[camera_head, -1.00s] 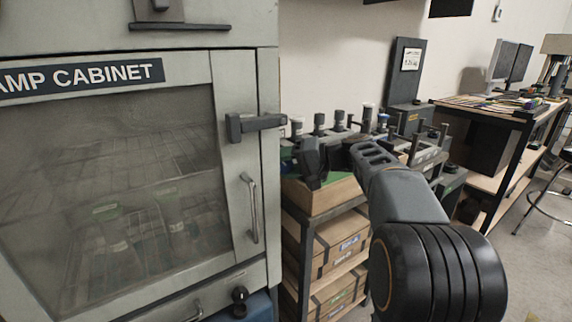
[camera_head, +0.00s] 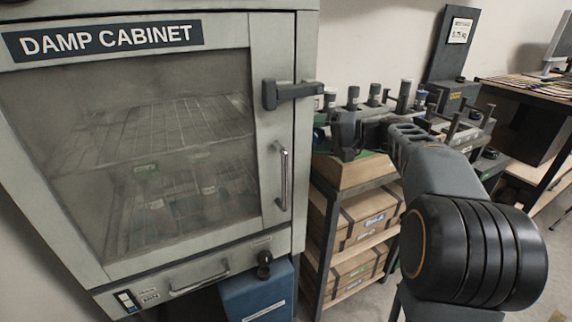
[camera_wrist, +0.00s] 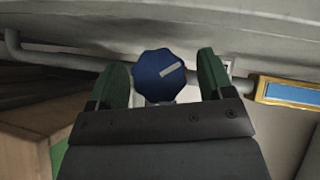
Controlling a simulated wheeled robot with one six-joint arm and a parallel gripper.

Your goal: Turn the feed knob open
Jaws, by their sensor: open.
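In the wrist view, a blue faceted knob (camera_wrist: 153,82) with a pale pointer line shows between the two green fingers of my gripper (camera_wrist: 163,72). The pointer line slants right and slightly up. There is a gap on each side of the knob, so the fingers are open and apart from it. I cannot tell how far it is in depth. In the head view, my gripper (camera_head: 346,138) is to the right of the damp cabinet's edge, in front of a cluttered shelf top.
The damp cabinet (camera_head: 278,60) stands left, with a black latch (camera_head: 292,91) and a black knob (camera_head: 264,258) low on its front. A blue box (camera_head: 240,296) is below. In the wrist view, a grey pipe (camera_wrist: 60,60) and a blue, yellow-edged plate (camera_wrist: 290,93) lie beyond.

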